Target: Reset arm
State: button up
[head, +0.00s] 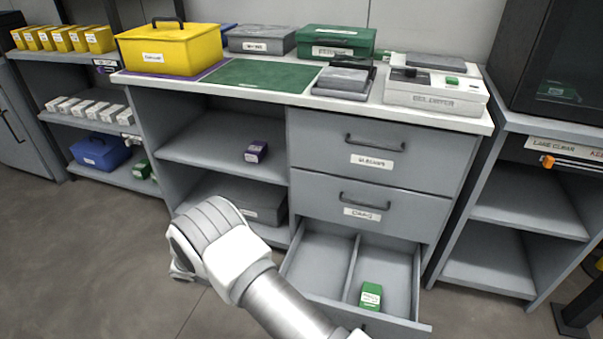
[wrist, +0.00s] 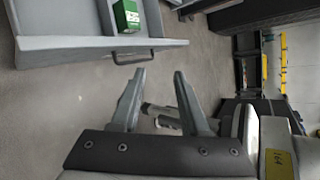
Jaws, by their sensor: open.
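My arm (head: 285,305) reaches up from the bottom of the head view, in front of the workbench and beside the open bottom drawer. My gripper (wrist: 158,75) shows in the wrist view with its two fingers spread and nothing between them. It is apart from the drawer front. In the head view the fingers are hidden behind my arm.
The bottom drawer (head: 321,262) is pulled out, with a green box (head: 371,295) in its right compartment. The two drawers above are shut. A yellow case (head: 170,50), green mat (head: 265,74) and grey device (head: 436,92) sit on the worktop. Floor at left is clear.

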jog(key=d+r+m+g+y, duration=0.1)
jog(key=d+r+m+y, duration=0.45)
jog(key=r, duration=0.75)
jog(key=d+r+m+g+y, duration=0.1)
jog(key=d+r+m+y, duration=0.1)
jog(key=d+r+m, duration=0.9)
jog(key=s+d+r+m+t+y, duration=0.2)
jog(key=s+d+r+m+t, duration=0.1)
jog(key=s+r+m, duration=0.45)
jog(key=s+d+r+m+t+y, duration=0.2)
jog(key=s+r+m+t, duration=0.1)
jog(key=s+r+m, duration=0.5)
notch_tip(320, 180, up, 28)
jog(key=s+p, duration=0.1)
jog(key=p, duration=2.7)
jog(key=shift+s+f+n, duration=0.15)
jog(key=shift+s+n, duration=0.15)
jog(key=shift+s, duration=0.05)
jog(key=shift+s, duration=0.1)
